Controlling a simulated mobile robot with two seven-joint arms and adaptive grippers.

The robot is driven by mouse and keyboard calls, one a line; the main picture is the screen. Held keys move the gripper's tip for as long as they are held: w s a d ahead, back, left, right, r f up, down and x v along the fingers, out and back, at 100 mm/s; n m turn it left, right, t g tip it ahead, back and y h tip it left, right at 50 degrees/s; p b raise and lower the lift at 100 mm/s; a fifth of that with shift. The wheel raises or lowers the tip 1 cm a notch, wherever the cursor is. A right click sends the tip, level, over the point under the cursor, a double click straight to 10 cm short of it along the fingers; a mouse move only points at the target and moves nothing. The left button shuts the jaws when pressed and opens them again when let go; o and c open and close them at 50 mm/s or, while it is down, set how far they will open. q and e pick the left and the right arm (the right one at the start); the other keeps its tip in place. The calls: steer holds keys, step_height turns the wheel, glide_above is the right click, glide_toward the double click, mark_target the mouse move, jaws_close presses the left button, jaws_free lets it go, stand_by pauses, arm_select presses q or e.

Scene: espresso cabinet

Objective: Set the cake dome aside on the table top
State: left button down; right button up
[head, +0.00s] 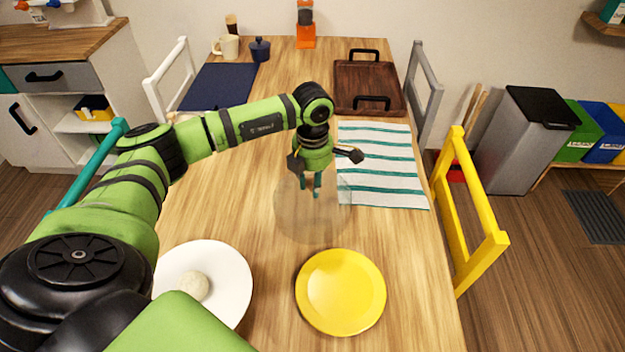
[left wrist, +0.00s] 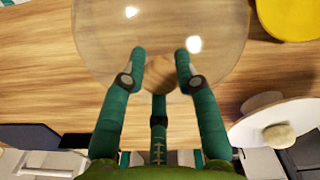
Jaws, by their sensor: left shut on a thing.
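The clear cake dome (head: 300,222) is over the middle of the table top, overlapping the corner of the striped cloth in the head view. I cannot tell whether its rim touches the table. My left gripper (head: 317,186) points down and is shut on the dome's knob. In the left wrist view the dome (left wrist: 110,45) spreads out beyond my left gripper (left wrist: 160,72), with the round brown knob between the fingertips. A white round plate or stand (head: 235,270) with a pale round cake or bun (head: 191,287) on it is uncovered at the near left. My right gripper is out of view.
A yellow plate (head: 340,292) lies close in front of the dome. The striped cloth (head: 385,165) and a brown tray (head: 368,85) are behind it to the right. A dark blue mat (head: 215,88) lies at the far left. Bare wood shows left of the dome.

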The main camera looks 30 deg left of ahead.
arm_select(q)
steer(key=shift+f, duration=0.15)
steer(key=c, duration=0.9)
jaws_free()
steer(key=shift+r, duration=0.2)
step_height(320, 180, up, 12)
steer(key=shift+r+b, duration=0.1)
steer(key=shift+b, duration=1.1)
